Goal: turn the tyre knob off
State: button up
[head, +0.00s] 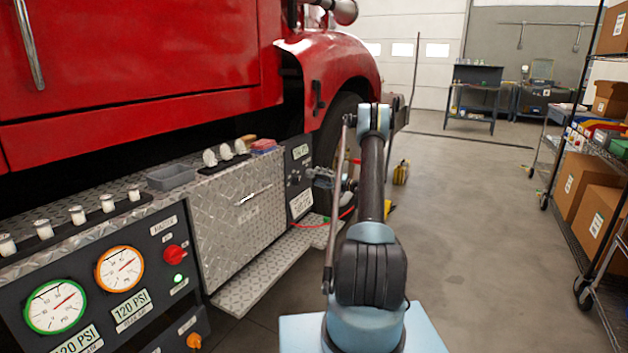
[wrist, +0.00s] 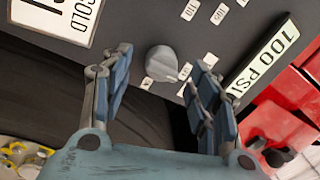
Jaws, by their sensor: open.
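The grey round knob (wrist: 161,63) sits on a dark panel (wrist: 135,25) and shows a pale mark on its lower right side. Small white labels stand around it; the nearest ones are too blurred to read. My gripper (wrist: 163,68) is open, with one finger on each side of the knob in the wrist view. Contact with the knob cannot be made out. In the head view my gripper (head: 318,178) is in front of the small dark panel (head: 299,155) beside the truck's wheel, and the knob is too small to make out clearly.
A "100 PSI" label (wrist: 262,62) and red parts (wrist: 285,105) lie right of the knob. In the head view, a red master knob (head: 175,252) and two gauges stand on a nearer panel. A diamond-plate step (head: 270,268) juts out below. The floor right of my arm is clear up to the shelf.

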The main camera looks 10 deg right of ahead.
jog(key=v, duration=0.8)
jog(key=shift+f, duration=0.1)
